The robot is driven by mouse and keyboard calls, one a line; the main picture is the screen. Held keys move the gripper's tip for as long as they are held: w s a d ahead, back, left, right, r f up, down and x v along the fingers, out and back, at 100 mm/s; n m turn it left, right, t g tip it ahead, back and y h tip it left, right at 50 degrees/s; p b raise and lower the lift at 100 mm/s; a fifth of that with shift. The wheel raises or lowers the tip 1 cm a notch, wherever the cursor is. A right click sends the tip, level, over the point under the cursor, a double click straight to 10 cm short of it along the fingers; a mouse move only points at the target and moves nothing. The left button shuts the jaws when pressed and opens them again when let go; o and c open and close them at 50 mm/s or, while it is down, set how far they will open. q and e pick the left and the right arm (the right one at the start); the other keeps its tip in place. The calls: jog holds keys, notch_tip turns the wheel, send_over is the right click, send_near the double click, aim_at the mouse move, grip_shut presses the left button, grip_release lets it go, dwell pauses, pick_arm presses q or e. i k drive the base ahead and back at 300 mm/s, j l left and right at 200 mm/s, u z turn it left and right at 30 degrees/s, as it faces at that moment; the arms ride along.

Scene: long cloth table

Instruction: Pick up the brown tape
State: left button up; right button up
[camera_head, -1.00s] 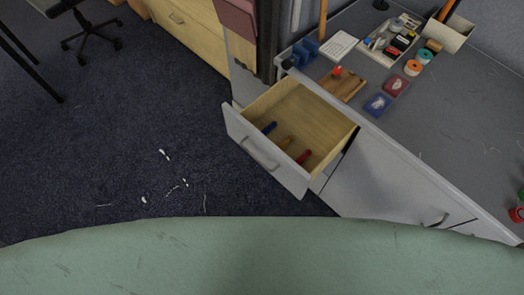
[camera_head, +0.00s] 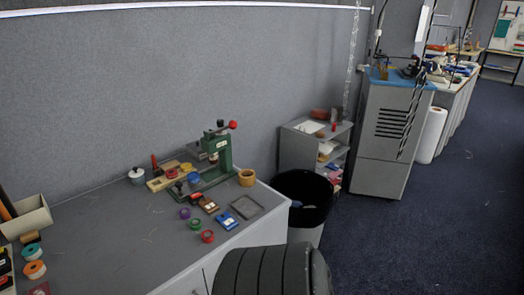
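A tan-brown roll (camera_head: 247,177), which looks like the brown tape, stands near the right end of the grey worktop (camera_head: 110,250), beside the green press (camera_head: 217,160). Another small brown roll (camera_head: 30,237) lies at the far left in front of a beige box. From this distance I cannot tell for certain which of the two is the brown tape. Neither of my grippers is in view.
Purple, green and red rolls (camera_head: 207,236) lie in front of the press, near brown and blue cases (camera_head: 227,220). A black-lined bin (camera_head: 303,200) stands off the worktop's right end. The worktop's middle is mostly clear. Open floor (camera_head: 450,220) lies to the right.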

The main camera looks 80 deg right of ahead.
aim_at(247, 178)
jog(key=z, duration=2.5)
jog(key=i+l+u, duration=0.1)
jog(key=u, duration=0.6)
jog(key=i+l+u, duration=0.15)
jog(key=l+u, duration=0.2)
jog(key=l, duration=0.35)
jog(key=i+l+u, duration=0.1)
jog(key=l+u, duration=0.3)
jog(key=l, duration=0.25)
jog(key=l+u, duration=0.35)
jog(key=l, duration=0.4)
